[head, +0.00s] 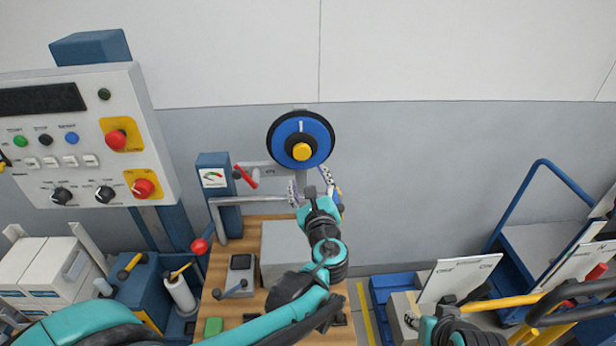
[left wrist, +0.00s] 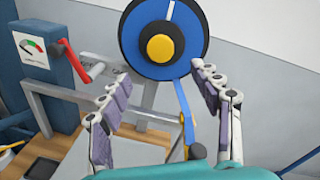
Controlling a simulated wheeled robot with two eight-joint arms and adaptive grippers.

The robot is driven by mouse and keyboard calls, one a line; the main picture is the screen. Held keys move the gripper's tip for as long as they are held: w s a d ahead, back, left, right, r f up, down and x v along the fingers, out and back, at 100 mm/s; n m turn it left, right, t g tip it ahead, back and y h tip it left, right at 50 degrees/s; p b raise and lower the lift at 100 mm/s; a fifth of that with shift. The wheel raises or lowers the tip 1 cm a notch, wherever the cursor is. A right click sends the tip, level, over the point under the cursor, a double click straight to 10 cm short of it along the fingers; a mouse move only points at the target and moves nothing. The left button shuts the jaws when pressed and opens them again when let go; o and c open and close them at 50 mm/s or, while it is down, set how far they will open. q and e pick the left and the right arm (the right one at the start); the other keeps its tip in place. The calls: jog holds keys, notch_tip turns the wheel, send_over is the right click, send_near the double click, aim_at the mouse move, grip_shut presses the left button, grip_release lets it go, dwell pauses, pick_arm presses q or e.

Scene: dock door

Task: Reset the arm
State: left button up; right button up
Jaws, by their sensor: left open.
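My left arm (head: 327,250) is teal and black and reaches up from the bottom over the wooden bench. My left gripper (head: 309,188) is open and empty, just below the blue and black wheel (head: 316,134) with its yellow hub (head: 302,151). In the left wrist view the gripper's fingers (left wrist: 160,105) stand apart, one on each side below the wheel (left wrist: 139,47). I cannot tell whether a finger touches anything. Part of my right arm (head: 452,330) shows at the bottom right; its gripper is not clearly visible.
A red crank (head: 246,177) and gauge box (head: 213,178) stand left of the gripper. A grey box (head: 282,250) sits on the bench (head: 222,275) beside my arm. A control panel (head: 88,135) is at the left. A blue cart (head: 545,240) stands right; the wall above is clear.

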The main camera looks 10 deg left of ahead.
pick_arm(q)
jog(key=shift+a, duration=0.1)
jog(key=s+a+f+n+g+b, duration=0.1)
jog(key=s+a+f+n+g, duration=0.25)
jog(key=s+a+n, duration=0.35)
jog(key=s+a+f+n+g+b, duration=0.1)
jog(key=s+a+f+n+g, duration=0.25)
jog(key=s+f+n, duration=0.35)
jog(key=s+d+f+n+g+h, duration=0.1)
jog(key=s+d+f+n+h, duration=0.1)
jog(key=s+n, duration=0.3)
jog(key=s+d+f+n+g+h, duration=0.1)
jog(key=s+d+f+n+h, duration=0.1)
jog(key=s+n, duration=0.4)
jog(key=shift+f+n+h+b, duration=0.3)
jog(key=shift+f+n+h, duration=0.15)
jog(key=shift+n+h, duration=0.45)
jog(key=shift+c, duration=0.3)
